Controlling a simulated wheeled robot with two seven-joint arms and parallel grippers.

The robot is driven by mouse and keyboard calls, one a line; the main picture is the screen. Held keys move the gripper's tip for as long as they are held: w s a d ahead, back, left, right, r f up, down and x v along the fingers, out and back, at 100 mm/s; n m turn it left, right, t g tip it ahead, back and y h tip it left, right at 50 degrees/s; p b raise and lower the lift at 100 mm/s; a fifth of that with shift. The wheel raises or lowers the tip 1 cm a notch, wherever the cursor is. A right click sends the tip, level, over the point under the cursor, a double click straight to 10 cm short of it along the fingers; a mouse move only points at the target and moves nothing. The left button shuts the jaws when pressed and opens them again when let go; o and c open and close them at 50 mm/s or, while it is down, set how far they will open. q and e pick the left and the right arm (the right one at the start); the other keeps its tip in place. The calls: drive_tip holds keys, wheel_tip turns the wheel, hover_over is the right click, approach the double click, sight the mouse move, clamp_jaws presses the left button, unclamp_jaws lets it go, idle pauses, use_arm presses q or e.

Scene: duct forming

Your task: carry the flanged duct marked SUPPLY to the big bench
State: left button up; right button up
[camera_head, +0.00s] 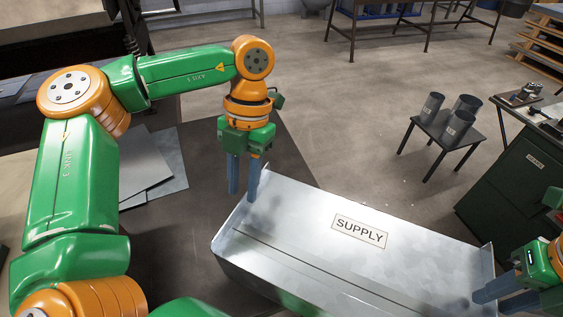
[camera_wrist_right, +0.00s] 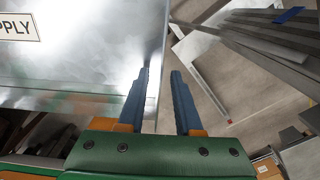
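The flanged duct (camera_head: 300,235) is a long shiny sheet-metal piece with a white SUPPLY label, lying across the front; it also fills the left of the right wrist view (camera_wrist_right: 80,75). My left gripper (camera_head: 242,196) points down at its left end, fingers apart, seemingly on either side of the upturned end flange. My right gripper (camera_head: 488,303) is at the right end. In the right wrist view its fingers (camera_wrist_right: 160,72) are apart, with the duct's edge running between them. I cannot tell whether either gripper touches metal. I cannot tell which bench is the big one.
A small dark table (camera_head: 447,130) with several metal cylinders stands at the right. A dark green cabinet (camera_head: 510,175) is beside it. Flat grey sheets (camera_head: 150,170) lie at the left behind my arm. A dark-legged table (camera_head: 380,18) stands at the back. The middle floor is clear.

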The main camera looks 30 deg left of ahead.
drive_tip(key=shift+d, duration=0.1)
drive_tip(key=shift+r, duration=0.35)
use_arm(q)
drive_tip(key=v, duration=1)
use_arm(e)
wheel_tip(320, 180, up, 11)
drive_tip(key=shift+r, duration=0.15)
